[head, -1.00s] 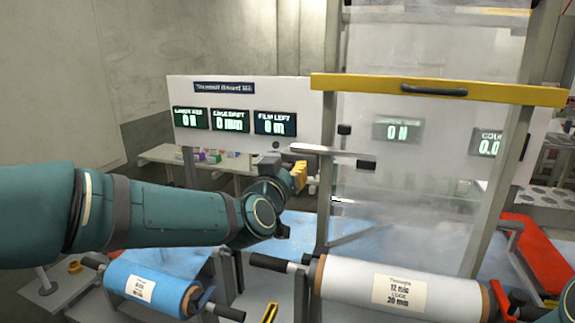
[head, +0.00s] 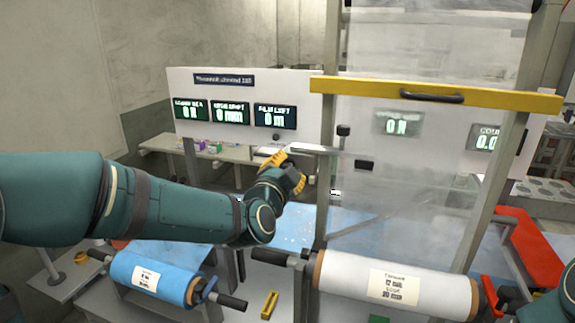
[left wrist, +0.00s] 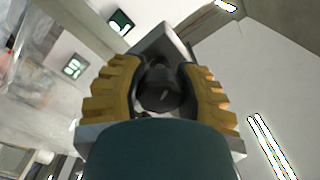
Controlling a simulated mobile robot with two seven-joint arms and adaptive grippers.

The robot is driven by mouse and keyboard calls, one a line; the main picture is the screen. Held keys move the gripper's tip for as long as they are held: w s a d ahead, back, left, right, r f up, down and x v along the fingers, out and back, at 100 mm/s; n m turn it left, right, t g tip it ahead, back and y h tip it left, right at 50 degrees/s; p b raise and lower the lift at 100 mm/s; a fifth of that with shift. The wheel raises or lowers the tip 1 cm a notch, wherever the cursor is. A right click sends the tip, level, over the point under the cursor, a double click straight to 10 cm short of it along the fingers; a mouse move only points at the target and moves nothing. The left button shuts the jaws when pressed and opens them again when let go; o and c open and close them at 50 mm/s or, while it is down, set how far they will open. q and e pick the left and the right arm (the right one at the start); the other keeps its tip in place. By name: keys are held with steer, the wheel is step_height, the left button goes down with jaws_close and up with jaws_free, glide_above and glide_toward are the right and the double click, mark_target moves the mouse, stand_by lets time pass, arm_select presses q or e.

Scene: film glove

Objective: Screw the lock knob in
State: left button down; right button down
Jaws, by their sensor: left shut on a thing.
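In the left wrist view a dark round knob (left wrist: 161,92), which looks like the lock knob, sits between the two yellow ridged fingers of my left gripper (left wrist: 160,88). The gripper is shut on it. A grey metal block (left wrist: 168,45) shows just behind the knob; I cannot tell how far the knob is in. In the head view my left gripper (head: 284,170) is just below the left end of a light grey bar (head: 312,149), and the knob is hidden there. At the lower right only part of my right arm shows; its fingers are not visible.
A white display board (head: 245,145) stands behind. A clear film sheet hangs in a frame with a yellow crossbar (head: 450,98). A blue roll (head: 133,272) and a white film roll (head: 340,273) lie in front. A red part (head: 535,262) is at right.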

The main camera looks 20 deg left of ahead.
arm_select(q)
steer(key=m+p, duration=0.1)
steer(key=m, duration=0.2)
steer(key=m+p, duration=0.1)
steer(key=m, duration=0.2)
steer(key=shift+f+m, duration=0.2)
steer(key=shift+m, duration=0.1)
steer(key=m+p, duration=0.2)
steer(key=m, duration=0.2)
steer(key=shift+m, duration=0.4)
steer(key=c, duration=0.8)
jaws_free()
steer(key=shift+c, duration=0.2)
steer(key=o, duration=0.3)
steer(key=shift+s+a+r, duration=0.1)
steer(key=shift+s+a, duration=0.05)
steer(key=shift+s, duration=0.05)
steer(key=shift+w, duration=0.1)
